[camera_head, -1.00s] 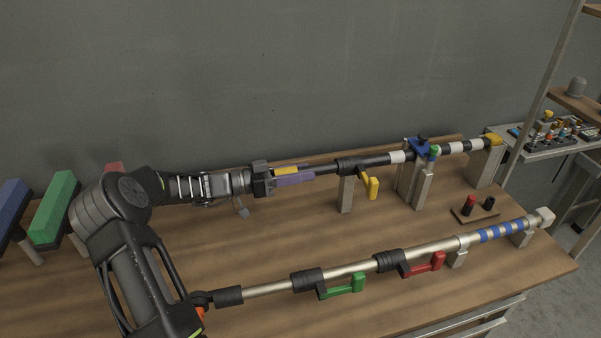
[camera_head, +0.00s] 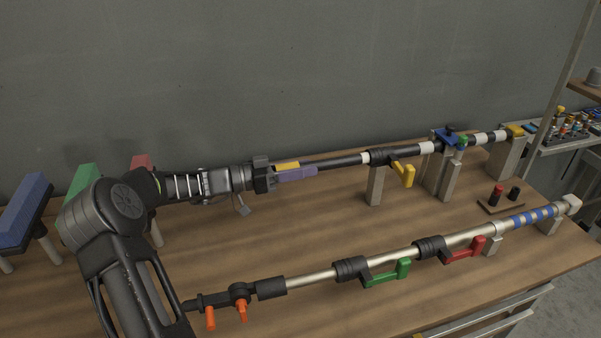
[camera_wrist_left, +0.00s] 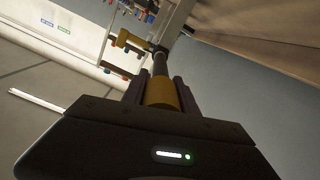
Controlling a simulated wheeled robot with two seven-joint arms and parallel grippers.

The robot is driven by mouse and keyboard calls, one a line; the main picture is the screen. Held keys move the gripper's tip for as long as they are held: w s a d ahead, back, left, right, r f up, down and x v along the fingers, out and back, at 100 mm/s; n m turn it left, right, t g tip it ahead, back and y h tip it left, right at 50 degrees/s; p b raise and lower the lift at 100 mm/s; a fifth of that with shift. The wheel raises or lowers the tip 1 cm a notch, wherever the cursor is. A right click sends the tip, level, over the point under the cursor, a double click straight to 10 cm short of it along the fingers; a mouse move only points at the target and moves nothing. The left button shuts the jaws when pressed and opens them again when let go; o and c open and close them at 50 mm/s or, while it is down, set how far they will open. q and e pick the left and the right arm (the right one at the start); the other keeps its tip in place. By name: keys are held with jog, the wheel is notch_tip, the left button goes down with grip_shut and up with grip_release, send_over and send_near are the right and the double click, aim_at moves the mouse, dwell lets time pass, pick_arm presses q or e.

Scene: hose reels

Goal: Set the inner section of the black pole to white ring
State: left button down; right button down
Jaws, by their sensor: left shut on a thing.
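The black pole (camera_head: 330,162) lies along the back of the table on grey stands. My left gripper (camera_head: 297,173) is shut on its yellow end grip (camera_head: 287,166), which also shows between the fingers in the left wrist view (camera_wrist_left: 161,93). A thin black inner section runs from the grip to a black collar (camera_head: 381,159) with a yellow lever (camera_head: 407,176). A white ring (camera_head: 365,157) on the inner section shows just left of the collar. More white bands (camera_head: 427,147) lie farther right, near a blue clamp (camera_head: 445,136). My right gripper is out of view.
A silver pole (camera_head: 310,279) with green (camera_head: 388,275) and red levers (camera_head: 465,250) lies in front. Its left end has an orange-gripped handle (camera_head: 240,308). Blue, green and red blocks stand at left. A small board (camera_head: 500,205) with two knobs sits right.

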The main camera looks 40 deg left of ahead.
pick_arm(q)
jog(key=c, duration=0.9)
grip_release()
jog(key=shift+c, duration=0.2)
jog(key=shift+r, duration=0.1)
notch_tip(320, 180, up, 10)
jog(key=shift+f+p, duration=0.1)
jog(key=shift+p, duration=0.7)
